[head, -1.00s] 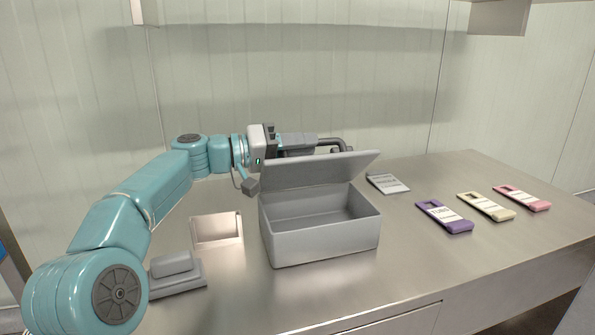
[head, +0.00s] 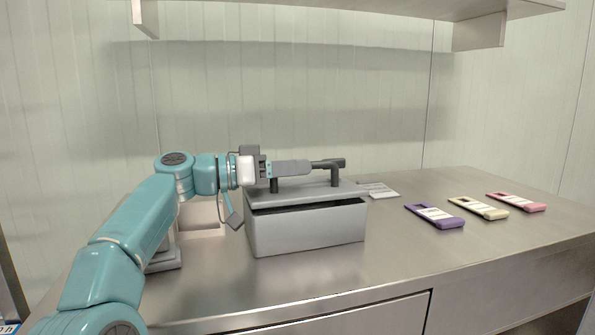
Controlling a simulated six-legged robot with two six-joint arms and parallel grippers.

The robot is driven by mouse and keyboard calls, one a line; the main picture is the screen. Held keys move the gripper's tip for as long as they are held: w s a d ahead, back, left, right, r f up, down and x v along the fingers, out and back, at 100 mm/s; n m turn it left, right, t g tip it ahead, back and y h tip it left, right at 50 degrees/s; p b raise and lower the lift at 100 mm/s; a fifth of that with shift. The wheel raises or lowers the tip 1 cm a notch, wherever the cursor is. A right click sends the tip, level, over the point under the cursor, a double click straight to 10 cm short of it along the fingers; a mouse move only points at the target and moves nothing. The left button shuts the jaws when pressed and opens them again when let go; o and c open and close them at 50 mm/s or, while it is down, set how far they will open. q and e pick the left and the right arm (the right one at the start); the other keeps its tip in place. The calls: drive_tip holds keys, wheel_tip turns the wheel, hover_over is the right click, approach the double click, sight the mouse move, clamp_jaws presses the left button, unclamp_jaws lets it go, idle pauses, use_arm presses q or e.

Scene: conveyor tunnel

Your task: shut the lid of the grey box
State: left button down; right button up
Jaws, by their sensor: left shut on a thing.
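The grey box (head: 308,231) stands on the metal table, left of the middle. Its lid (head: 350,189) is hinged at the back and tilts low over the box. A dark gap shows between the lid and the front rim, so the lid is nearly down but not flush. A dark bar handle (head: 335,176) stands on the lid on two posts. My left gripper (head: 303,168) comes in from the left above the lid and is shut on this handle. Its fingers hide part of the bar. My right gripper is not in view.
Purple (head: 434,215), cream (head: 478,208) and pink (head: 516,202) labelled flat items lie at the right. A grey labelled card (head: 379,190) lies behind the box. A shelf (head: 350,10) hangs above. The table front is clear.

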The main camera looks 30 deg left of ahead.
sight(252, 193)
use_arm(q)
drive_tip(key=shift+a+f, duration=0.2)
drive_tip(key=shift+f, duration=0.25)
drive_tip(key=shift+w, duration=0.1)
drive_tip(key=c, duration=1.1)
unclamp_jaws()
drive_tip(key=shift+c, duration=0.2)
drive_tip(key=shift+o, duration=0.2)
drive_tip(key=shift+a+f, duration=0.1)
drive_tip(key=shift+a, duration=0.05)
drive_tip(key=shift+r, duration=0.2)
drive_tip(key=v, duration=0.7)
drive_tip(key=shift+s, duration=0.25)
